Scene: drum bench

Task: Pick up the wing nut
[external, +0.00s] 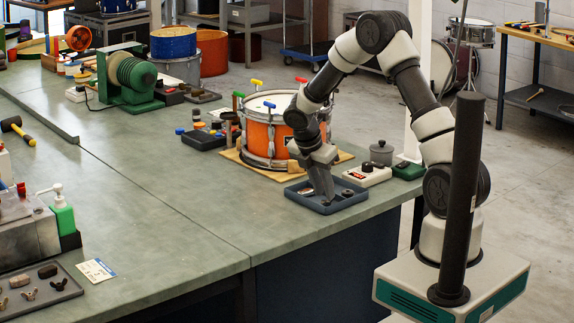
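My gripper (325,196) points down into a shallow blue-grey tray (340,206) at the bench's front right edge. Its fingertips are low in the tray, and I cannot tell whether they are open or shut or touch anything. Small dark items lie in the tray on both sides of the fingers, too small to identify. I cannot make out a wing nut at the gripper. Small winged pieces that look like wing nuts (30,293) lie on a dark tray (62,297) at the lower left, far from my gripper.
An orange snare drum (262,140) on a wooden board stands just behind the gripper. A white box with a red label (367,175), a grey lidded pot (381,152) and a green box (408,171) stand right of the tray.

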